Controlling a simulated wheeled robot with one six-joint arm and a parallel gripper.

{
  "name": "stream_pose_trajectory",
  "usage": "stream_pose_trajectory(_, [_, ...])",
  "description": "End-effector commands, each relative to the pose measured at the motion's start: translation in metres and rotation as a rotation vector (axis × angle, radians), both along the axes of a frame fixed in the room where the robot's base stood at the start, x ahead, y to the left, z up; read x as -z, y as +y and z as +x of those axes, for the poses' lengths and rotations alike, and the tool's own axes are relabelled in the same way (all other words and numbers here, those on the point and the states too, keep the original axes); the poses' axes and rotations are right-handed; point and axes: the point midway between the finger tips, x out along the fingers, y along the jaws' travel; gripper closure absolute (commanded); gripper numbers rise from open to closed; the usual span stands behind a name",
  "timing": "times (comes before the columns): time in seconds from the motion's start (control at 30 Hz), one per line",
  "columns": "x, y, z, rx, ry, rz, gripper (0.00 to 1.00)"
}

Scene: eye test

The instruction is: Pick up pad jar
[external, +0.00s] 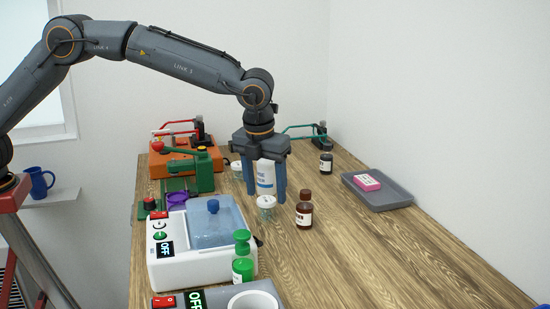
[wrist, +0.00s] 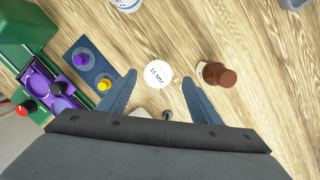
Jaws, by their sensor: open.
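A small clear jar (external: 266,204) with a white lid stands on the wooden table; I take it to be the pad jar. In the wrist view its round lid (wrist: 157,73), with small print ending in "MM", shows between the fingertips. My gripper (external: 266,193) is open and points down over the jar, with nothing held. Its two blue fingers also show in the wrist view (wrist: 158,84), one on each side of the lid. I cannot tell whether the fingertips reach below the lid.
A brown bottle (external: 304,210) stands close right of the jar. A white bottle with blue print (external: 265,178) shows behind it, between the fingers. A white machine (external: 165,268) and green bottle (external: 243,262) stand nearer left. A grey tray (external: 396,197) lies right. The front-right table is clear.

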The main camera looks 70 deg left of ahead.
Motion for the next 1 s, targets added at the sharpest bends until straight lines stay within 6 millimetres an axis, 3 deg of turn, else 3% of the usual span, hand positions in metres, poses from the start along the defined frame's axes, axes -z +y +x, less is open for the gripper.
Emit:
stream_pose_trajectory(0.4, [0.049,0.008,0.003,-0.001,0.002,0.001,0.41])
stream_pose_trajectory(0.67, [0.053,0.008,0.004,0.0,0.0,0.0,0.41])
stream_pose_trajectory(0.73, [0.053,0.008,0.004,0.0,0.0,0.0,0.48])
stream_pose_trajectory(0.93, [0.053,0.008,0.004,0.0,0.0,0.0,0.82])
stream_pose_trajectory(1.0, [0.053,0.008,0.004,0.0,0.0,0.0,0.85])
